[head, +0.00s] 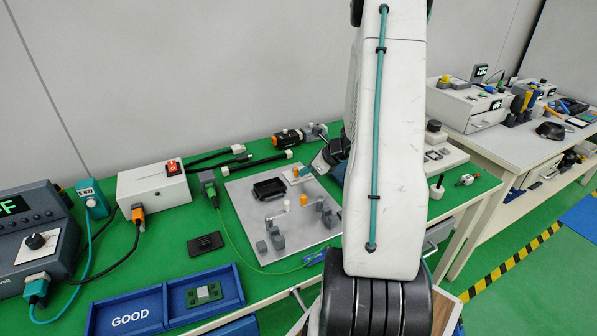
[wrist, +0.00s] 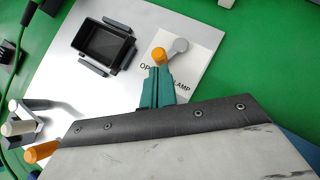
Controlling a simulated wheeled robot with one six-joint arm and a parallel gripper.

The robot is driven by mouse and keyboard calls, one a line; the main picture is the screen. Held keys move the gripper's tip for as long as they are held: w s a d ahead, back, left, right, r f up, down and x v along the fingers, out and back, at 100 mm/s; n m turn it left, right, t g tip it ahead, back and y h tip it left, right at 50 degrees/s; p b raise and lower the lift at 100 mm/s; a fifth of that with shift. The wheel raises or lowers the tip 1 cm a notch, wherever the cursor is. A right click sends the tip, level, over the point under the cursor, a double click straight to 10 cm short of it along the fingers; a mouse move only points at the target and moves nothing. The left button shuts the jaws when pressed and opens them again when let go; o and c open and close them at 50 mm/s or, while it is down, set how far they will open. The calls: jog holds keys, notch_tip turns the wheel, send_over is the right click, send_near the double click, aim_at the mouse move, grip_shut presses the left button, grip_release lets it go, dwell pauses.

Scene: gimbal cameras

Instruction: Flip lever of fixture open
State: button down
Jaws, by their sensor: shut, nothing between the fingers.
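The fixture is a light grey plate (head: 243,205) with a black rectangular nest (head: 268,188), which also shows in the wrist view (wrist: 103,44). An orange-tipped lever (wrist: 158,55) with a grey rounded part (wrist: 178,46) sits on a white label, partly hidden, reading "OP…" and "…AMP". My gripper (wrist: 156,72) has its teal fingers shut and empty, with the tips right at the orange tip; I cannot tell whether they touch. In the head view my gripper (head: 309,171) is over the plate's far right part, beside the orange tip (head: 296,171).
Grey clamp blocks and another orange handle (wrist: 42,150) stand at the plate's near side. A black-and-orange device (head: 288,138) lies behind. A white power box (head: 153,190) stands left, and a blue "GOOD" tray (head: 165,302) in front. A green cable crosses the plate's left edge.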

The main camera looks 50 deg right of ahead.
jog(key=shift+w+d, duration=0.5)
jog(key=shift+d, duration=0.1)
jog(key=s, duration=0.4)
jog(key=shift+s+d, duration=0.1)
jog(key=shift+d, duration=0.3)
jog(key=s+r, duration=0.2)
jog(key=r, duration=0.1)
jog(key=shift+s+a, duration=0.1)
jog(key=shift+a, duration=0.25)
jog(key=v, duration=0.6)
jog(key=shift+s, duration=0.3)
